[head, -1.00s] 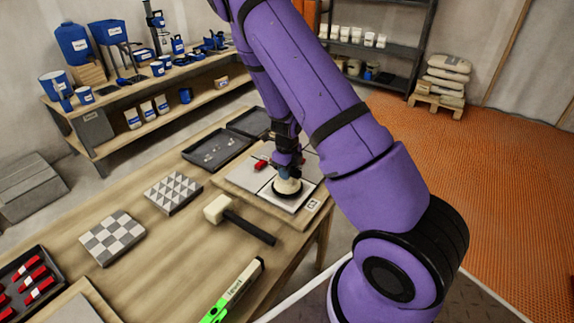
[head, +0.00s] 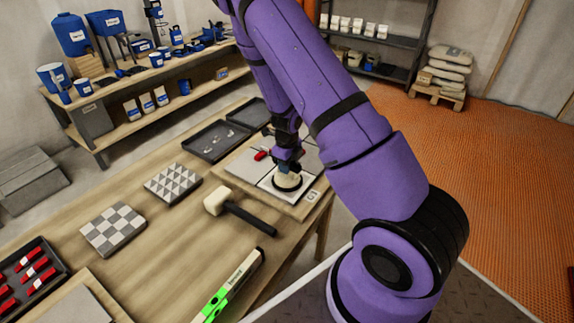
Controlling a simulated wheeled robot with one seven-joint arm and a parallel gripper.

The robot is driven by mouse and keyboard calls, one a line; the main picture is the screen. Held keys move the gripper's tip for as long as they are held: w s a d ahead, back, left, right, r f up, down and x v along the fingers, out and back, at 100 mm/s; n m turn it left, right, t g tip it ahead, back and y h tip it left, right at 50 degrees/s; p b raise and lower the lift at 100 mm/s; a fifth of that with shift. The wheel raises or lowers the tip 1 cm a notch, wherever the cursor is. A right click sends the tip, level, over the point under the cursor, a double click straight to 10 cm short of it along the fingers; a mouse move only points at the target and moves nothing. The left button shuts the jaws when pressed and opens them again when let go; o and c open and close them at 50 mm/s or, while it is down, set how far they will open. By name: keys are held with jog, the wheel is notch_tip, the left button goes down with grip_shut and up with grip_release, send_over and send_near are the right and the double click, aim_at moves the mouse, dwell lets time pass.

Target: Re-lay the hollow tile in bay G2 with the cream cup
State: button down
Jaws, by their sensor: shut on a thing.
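The cream cup (head: 288,180), pale with a dark ring at its base, stands on a white tile (head: 270,186) at the front corner of the tiled board (head: 238,174). My gripper (head: 289,167) is shut on the cup's upper part from above, and its fingers are partly hidden by my arm. The cup's base looks in contact with the tile, but I cannot tell if the tile is lifted. A small marker plate (head: 312,196) lies at the board's near right edge. Its lettering is too small to read surely.
A green level (head: 229,285) lies nearer. Patterned tiles (head: 171,184) and a tray of red pieces (head: 28,275) are at left. A red piece (head: 260,155) sits behind the cup. A dark tray (head: 216,140) stands beyond.

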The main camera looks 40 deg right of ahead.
jog(key=c, duration=0.9)
grip_release()
notch_tip(320, 180, up, 11)
jog(key=shift+f, duration=0.2)
jog(key=shift+a+r, duration=0.1)
jog(key=shift+r, duration=0.1)
jog(key=s+a+r+n+t+y, duration=0.1)
jog(key=s+a+r+n, duration=0.2)
jog(key=r+n, duration=0.35)
jog(key=s+a+r+n+y, duration=0.1)
jog(key=s+a+r+n, duration=0.3)
jog(key=r, duration=0.4)
jog(key=s+a+r+n+t+y, duration=0.1)
jog(key=s+a+r+n, duration=0.2)
jog(key=r+n, duration=0.35)
jog(key=s+a+r+n+t+h, duration=0.1)
jog(key=s+r+n, duration=0.2)
jog(key=s+n, duration=0.2)
jog(key=s+a+r+n+t+h, duration=0.1)
jog(key=s+r+n, duration=0.3)
jog(key=s+n, duration=0.1)
jog(key=s+a+r+n+t+h, duration=0.1)
jog(key=s+r+n, duration=0.3)
jog(key=s+n, duration=0.1)
jog(key=shift+s, duration=0.75)
